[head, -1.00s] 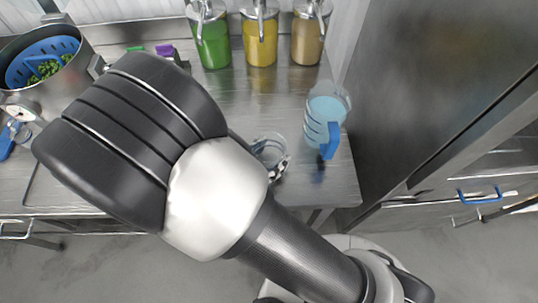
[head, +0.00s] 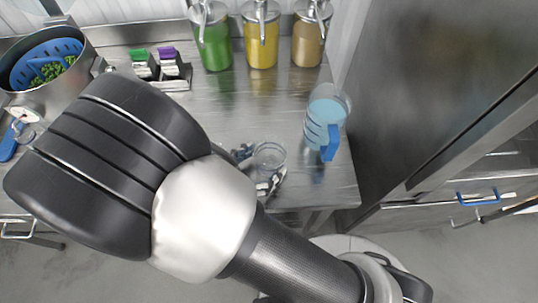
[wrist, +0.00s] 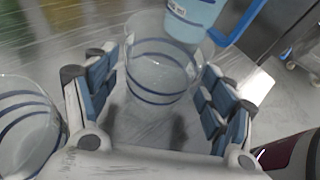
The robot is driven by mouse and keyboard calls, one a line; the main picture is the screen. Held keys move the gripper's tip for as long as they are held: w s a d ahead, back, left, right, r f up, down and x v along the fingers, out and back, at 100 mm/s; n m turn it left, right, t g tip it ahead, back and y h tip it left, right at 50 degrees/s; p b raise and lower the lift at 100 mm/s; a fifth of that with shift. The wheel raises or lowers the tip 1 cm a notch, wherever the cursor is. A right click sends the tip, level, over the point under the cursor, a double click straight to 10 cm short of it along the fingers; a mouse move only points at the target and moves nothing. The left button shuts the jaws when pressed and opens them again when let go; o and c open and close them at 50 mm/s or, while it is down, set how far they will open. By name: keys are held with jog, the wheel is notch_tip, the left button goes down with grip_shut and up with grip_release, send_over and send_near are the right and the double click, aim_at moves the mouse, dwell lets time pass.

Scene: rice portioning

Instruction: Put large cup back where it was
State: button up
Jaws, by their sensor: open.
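A clear cup with dark blue bands (wrist: 158,82) stands between the spread fingers of my gripper (wrist: 160,68) in the wrist view. The fingers are open, with a gap visible at the sides of the cup. The same cup (head: 268,156) shows in the head view near the front of the steel counter, beside my gripper (head: 256,170), which my arm partly covers. A second clear banded cup (wrist: 24,125) is at the left edge of the wrist view; my arm hides it in the head view. I cannot tell for sure which cup is the large one.
A jug with blue contents and a blue handle (head: 326,122) stands right of the cup, close by. Green (head: 213,45), yellow (head: 260,45) and tan (head: 308,45) pump jars line the back. A steel pot (head: 62,88) is at the left. Counter (head: 232,112) behind the cup is clear.

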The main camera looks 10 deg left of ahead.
jog(key=p+v, duration=0.2)
jog(key=v, duration=0.7)
jog(key=shift+w+d+r, duration=0.1)
jog(key=shift+d, duration=0.05)
